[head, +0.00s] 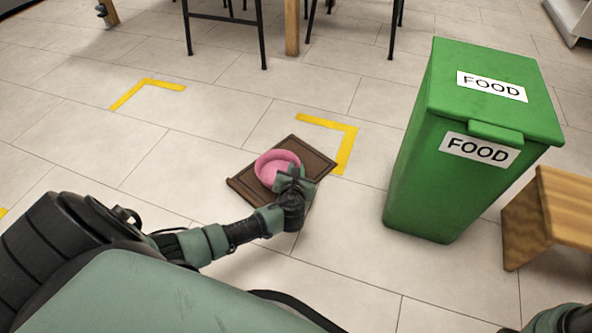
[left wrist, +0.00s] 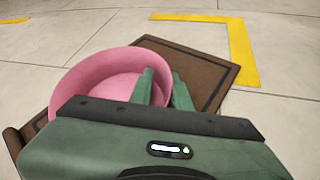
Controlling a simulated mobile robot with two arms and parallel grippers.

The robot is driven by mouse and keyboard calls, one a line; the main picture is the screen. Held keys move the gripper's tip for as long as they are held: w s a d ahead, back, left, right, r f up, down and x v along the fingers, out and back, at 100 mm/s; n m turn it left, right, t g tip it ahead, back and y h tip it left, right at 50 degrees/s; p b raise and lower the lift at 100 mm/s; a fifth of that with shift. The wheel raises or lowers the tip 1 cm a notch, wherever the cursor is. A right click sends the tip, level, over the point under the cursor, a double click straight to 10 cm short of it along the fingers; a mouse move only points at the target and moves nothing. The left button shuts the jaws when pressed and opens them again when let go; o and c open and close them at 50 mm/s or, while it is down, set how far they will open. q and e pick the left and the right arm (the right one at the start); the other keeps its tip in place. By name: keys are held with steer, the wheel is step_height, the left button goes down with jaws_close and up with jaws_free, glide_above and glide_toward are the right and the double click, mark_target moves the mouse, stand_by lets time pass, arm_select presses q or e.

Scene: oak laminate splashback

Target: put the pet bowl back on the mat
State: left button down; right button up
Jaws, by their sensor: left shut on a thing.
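The pink pet bowl (head: 272,163) is over the brown mat (head: 318,162) on the tiled floor, within its outline in the head view. My left gripper (head: 288,178) is shut on the bowl's near right rim. In the left wrist view the bowl (left wrist: 98,82) is upright or nearly so, with one green finger inside the rim and the other outside. The mat (left wrist: 212,72) has a dark border line and shows beyond and beside the bowl. I cannot tell whether the bowl's base touches the mat. My right gripper is not in view; only a bit of that arm shows at the lower right corner.
A green FOOD bin (head: 430,150) stands right of the mat. A wooden stool (head: 545,212) is at the far right. Yellow corner tape (head: 345,150) marks the floor behind the mat. Chair legs (head: 262,35) stand at the back. The floor left of the mat is clear.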

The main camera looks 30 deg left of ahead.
arm_select(q)
steer(key=c, duration=1.3)
jaws_free()
steer(key=shift+f, duration=0.1)
steer(key=shift+r, duration=0.2)
steer(key=p+v, duration=0.8)
steer(key=v, duration=0.3)
steer(key=shift+s+d+r, duration=0.1)
steer(key=shift+s, duration=0.05)
steer(key=shift+s+d, duration=0.15)
steer(key=shift+s, duration=0.15)
